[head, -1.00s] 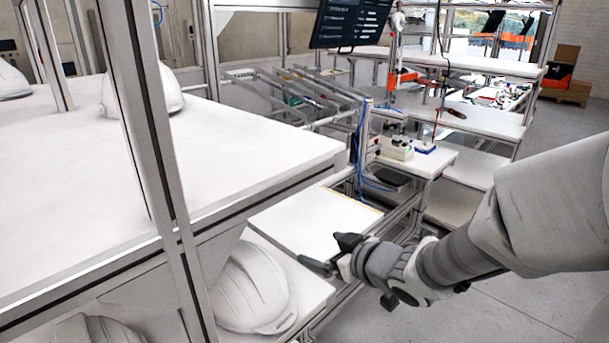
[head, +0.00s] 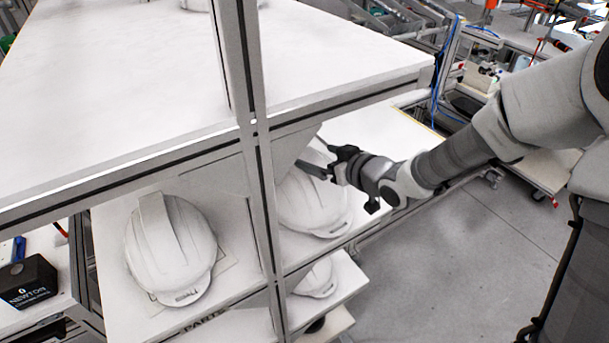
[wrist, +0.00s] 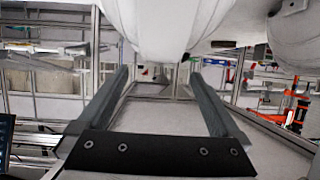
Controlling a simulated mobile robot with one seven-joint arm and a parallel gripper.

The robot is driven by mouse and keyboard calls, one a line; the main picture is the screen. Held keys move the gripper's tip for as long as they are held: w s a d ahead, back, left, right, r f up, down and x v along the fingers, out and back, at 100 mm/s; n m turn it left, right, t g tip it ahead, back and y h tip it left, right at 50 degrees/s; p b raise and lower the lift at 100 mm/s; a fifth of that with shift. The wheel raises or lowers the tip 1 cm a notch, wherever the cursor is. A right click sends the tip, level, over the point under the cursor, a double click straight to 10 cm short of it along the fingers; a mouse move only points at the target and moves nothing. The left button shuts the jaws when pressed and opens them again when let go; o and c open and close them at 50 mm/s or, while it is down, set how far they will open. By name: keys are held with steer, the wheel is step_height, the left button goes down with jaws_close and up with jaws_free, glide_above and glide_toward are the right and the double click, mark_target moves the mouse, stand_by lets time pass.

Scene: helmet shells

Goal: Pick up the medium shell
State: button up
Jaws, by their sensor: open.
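Several white helmet shells are in view; I cannot tell for sure which is the medium one. One shell (head: 312,208) sits on the lower shelf, right of the metal post, partly behind the post and my gripper. My gripper (head: 328,160) is open and empty, close to the upper side of this shell. In the wrist view a white shell (wrist: 165,28) shows at the top, beyond the open fingertips (wrist: 160,76); contact is not visible. Another shell (head: 170,250) sits on the shelf left of the post. A further shell (head: 318,278) is lower down, partly hidden.
A metal post (head: 258,165) stands between the two shelf shells. The white upper tabletop (head: 130,90) overhangs the shelf. A black box (head: 27,282) is at the left. Open floor (head: 470,260) lies to the right.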

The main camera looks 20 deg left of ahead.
mark_target(306, 154)
steer(key=shift+f+p+x, duration=0.1)
steer(key=shift+p+x, duration=0.1)
steer(key=shift+x, duration=1.2)
steer(key=shift+f+p+x, duration=0.15)
steer(key=shift+p+x, duration=0.05)
steer(key=shift+x, duration=1.15)
steer(key=shift+d, duration=0.1)
jaws_close()
